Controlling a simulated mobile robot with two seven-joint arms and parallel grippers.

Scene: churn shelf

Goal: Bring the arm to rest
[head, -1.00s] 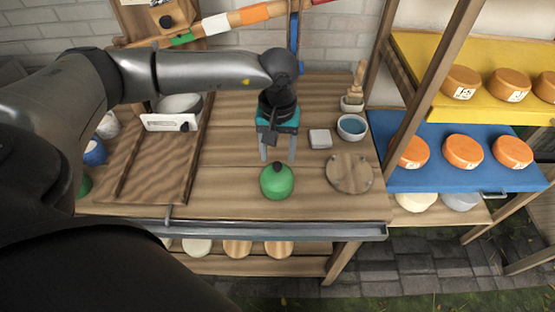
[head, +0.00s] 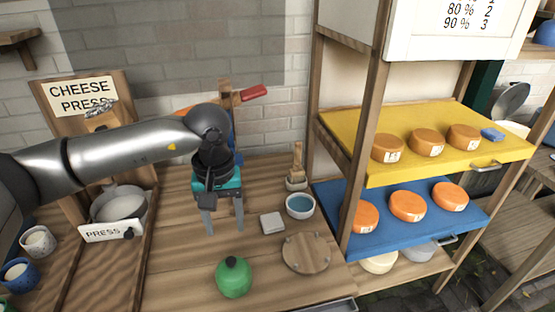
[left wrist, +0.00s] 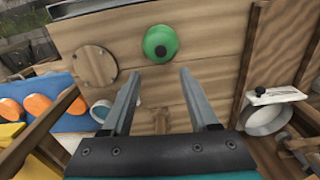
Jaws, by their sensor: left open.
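My left gripper (head: 223,232) is open and empty above the wooden table (head: 180,265), its fingers pointing down. In the left wrist view its two fingers (left wrist: 165,112) stand apart with nothing between them. A green round thing with a dark knob (head: 233,278) stands on the table, in front of and apart from the fingers. The green thing also shows in the left wrist view (left wrist: 160,44), beyond the fingertips. My right gripper is in neither view.
Right of the gripper are a pale block (head: 272,222), a bowl of blue liquid (head: 300,205) and a round wooden board (head: 305,253). A shelf with yellow (head: 350,133) and blue (head: 385,237) boards holds several cheeses. A cheese press with a pot (head: 118,204) stands left.

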